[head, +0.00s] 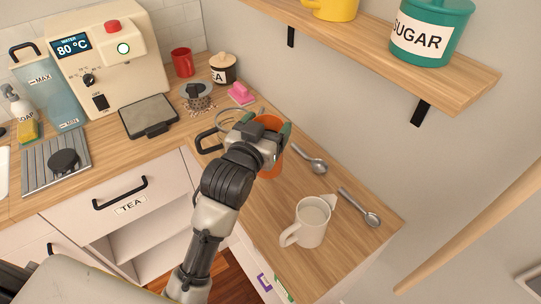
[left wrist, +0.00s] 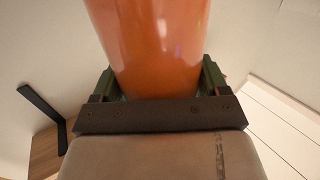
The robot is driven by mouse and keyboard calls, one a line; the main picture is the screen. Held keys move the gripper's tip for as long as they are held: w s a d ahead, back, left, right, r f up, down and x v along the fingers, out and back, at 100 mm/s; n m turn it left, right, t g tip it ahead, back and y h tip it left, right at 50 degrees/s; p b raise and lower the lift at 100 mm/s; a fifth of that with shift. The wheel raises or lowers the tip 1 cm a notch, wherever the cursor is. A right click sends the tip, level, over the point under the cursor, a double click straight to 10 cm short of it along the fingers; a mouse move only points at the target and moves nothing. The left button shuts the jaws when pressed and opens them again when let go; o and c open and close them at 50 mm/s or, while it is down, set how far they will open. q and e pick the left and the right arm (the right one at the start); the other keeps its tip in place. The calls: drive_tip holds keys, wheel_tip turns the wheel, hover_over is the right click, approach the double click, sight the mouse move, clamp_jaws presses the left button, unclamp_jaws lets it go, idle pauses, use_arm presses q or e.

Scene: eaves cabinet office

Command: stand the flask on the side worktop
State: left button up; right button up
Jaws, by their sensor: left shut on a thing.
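The orange flask (head: 271,165) is at the side worktop (head: 262,215), partly hidden behind my left gripper (head: 266,136). My left gripper is shut on the flask. In the left wrist view the flask (left wrist: 150,45) fills the space between the two green-edged fingers (left wrist: 155,85). Its ends are cut off or hidden there. I cannot tell whether its base touches the worktop. My right gripper is not in view.
A glass vessel with a black handle (head: 207,139) is just left of the gripper. A shelf with a sugar jar (head: 432,36) hangs above. Bare worktop lies left of the jug.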

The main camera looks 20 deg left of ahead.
use_arm(q)
drive_tip(key=f, duration=0.2)
drive_tip(key=shift+s+a+f, duration=0.1)
drive_tip(key=shift+s+f, duration=0.3)
drive_tip(key=f, duration=0.3)
drive_tip(key=shift+w+f, duration=0.15)
drive_tip(key=shift+w, duration=0.1)
drive_tip(key=shift+f, duration=0.1)
drive_tip(key=shift+s, duration=0.1)
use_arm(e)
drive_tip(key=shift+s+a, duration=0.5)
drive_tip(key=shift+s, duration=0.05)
use_arm(q)
drive_tip(key=shift+f, duration=0.2)
drive_tip(key=o, duration=1.4)
drive_tip(key=shift+o, duration=1.3)
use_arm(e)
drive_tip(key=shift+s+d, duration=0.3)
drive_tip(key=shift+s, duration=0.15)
